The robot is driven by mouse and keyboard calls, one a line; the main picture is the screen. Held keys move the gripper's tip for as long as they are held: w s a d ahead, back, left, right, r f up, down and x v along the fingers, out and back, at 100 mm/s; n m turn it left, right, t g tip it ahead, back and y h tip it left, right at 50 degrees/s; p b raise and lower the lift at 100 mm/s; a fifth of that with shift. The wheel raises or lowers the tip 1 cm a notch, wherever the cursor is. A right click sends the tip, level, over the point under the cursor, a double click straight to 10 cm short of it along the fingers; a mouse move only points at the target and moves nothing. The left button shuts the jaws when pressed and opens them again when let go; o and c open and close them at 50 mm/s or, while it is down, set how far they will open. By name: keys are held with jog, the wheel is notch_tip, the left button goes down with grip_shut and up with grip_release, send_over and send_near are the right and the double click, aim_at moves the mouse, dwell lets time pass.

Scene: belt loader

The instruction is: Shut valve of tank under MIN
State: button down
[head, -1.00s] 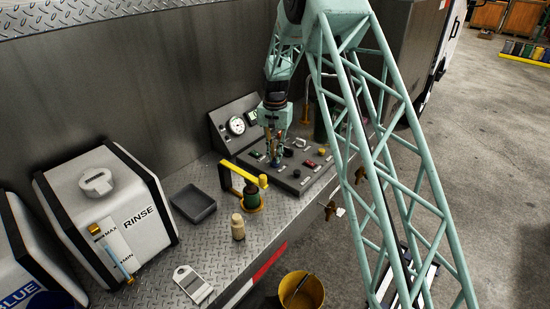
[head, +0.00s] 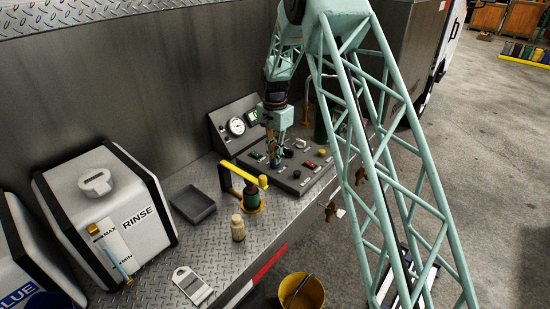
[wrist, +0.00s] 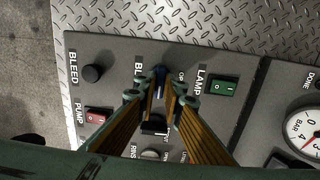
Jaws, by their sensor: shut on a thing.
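My gripper (wrist: 159,84) is shut on a small blue handle (wrist: 158,94) on the control panel (wrist: 95,50), beside a label starting "BL" that my fingers partly cover. In the head view my gripper (head: 274,163) points down at the grey control panel (head: 291,184). A dark knob or handle (wrist: 153,127) lies just below, near a partly hidden label.
The panel also bears a green LAMP switch (wrist: 224,89), a red PUMP switch (wrist: 95,116), a black BLEED knob (wrist: 93,73) and a gauge (wrist: 305,132). A yellow-handled device (head: 248,190), a bottle (head: 237,228) and a grey tray (head: 192,204) stand left of the panel.

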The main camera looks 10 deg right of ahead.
jog(key=c, duration=2.7)
grip_release()
jog(key=shift+c, duration=0.2)
jog(key=shift+r, duration=0.15)
notch_tip(320, 180, up, 12)
